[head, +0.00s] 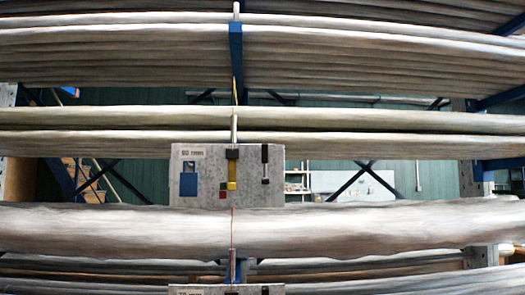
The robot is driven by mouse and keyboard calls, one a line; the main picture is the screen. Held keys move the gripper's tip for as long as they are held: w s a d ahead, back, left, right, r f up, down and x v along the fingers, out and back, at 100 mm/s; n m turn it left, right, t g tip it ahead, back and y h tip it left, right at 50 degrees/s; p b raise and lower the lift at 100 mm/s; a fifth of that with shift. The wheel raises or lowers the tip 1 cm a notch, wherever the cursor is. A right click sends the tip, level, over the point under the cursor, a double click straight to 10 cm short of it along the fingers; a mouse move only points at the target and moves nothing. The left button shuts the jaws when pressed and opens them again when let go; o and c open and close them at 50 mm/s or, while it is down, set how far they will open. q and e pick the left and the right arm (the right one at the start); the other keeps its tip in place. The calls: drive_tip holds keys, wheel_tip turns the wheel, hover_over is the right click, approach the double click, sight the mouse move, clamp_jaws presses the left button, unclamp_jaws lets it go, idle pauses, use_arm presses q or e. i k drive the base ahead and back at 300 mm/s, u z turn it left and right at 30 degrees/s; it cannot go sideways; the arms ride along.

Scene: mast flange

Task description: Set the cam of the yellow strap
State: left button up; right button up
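A grey speckled panel (210,165) hangs at the middle of the head view, in front of the long pale pipes. On it is a short upright yellow strap piece (232,172) with a dark block (232,153) at its top, which may be the cam; whether it is open or set is too small to tell. Neither of my grippers is in view.
The panel also bears a blue padlock-like shape (188,185), small red and green squares, and a black slider-like part (265,165). A thick pale pipe (380,230) crosses below it. A blue upright (236,45) stands above. Another grey panel (210,291) shows at the bottom edge.

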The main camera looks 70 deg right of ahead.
sight(265, 147)
drive_tip(key=z, duration=1)
drive_tip(key=i, duration=1)
drive_tip(key=z, duration=1.15)
